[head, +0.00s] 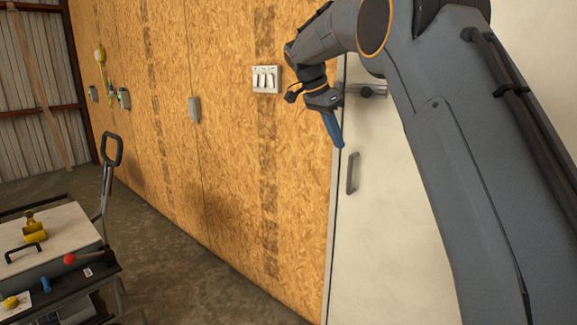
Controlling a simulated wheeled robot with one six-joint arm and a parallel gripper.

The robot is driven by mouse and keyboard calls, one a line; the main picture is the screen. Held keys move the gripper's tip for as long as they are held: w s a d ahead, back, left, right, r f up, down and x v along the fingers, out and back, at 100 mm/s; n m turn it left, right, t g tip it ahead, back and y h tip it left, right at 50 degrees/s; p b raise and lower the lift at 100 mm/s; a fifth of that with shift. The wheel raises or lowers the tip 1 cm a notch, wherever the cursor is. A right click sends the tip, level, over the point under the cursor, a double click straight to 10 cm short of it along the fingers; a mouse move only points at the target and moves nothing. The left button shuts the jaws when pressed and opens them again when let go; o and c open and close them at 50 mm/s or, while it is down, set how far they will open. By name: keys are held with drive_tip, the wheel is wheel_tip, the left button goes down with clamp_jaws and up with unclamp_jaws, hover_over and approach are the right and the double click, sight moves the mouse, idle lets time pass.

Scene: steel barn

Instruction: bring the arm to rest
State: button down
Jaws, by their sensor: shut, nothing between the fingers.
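My arm reaches up and across from the right side of the head view, bent at the top, with its wrist hanging down. My gripper (338,143) has blue fingers that point downward and are shut with nothing between them. It hangs in the air in front of the edge of a pale door (385,235), just above and left of the door's grey handle (352,173). It looks apart from the handle, though the depth between them is hard to judge. My arm hides much of the door's upper right.
A switch panel (265,79) and a grey box (194,109) are on the chipboard wall (225,180). A cart (60,240) with a tall handle (108,160) stands at lower left, bearing a yellow valve (34,230) and a red knob (70,259). The floor between cart and wall is clear.

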drive_tip(key=s+d+f+n+y, duration=0.1)
drive_tip(key=s+f+n, duration=0.3)
drive_tip(key=s+f, duration=0.4)
drive_tip(key=s+d+f+n+g+y, duration=0.1)
drive_tip(key=s+f+n, duration=0.4)
drive_tip(key=s, duration=1.4)
drive_tip(key=s+d+f+n+y, duration=0.2)
drive_tip(key=s+d+f+n, duration=0.1)
drive_tip(key=s+f, duration=0.8)
drive_tip(key=s+n, duration=0.1)
drive_tip(key=s, duration=0.1)
drive_tip(key=shift+s+f+y, duration=0.35)
drive_tip(key=shift+f+y, duration=0.05)
drive_tip(key=shift+d, duration=0.1)
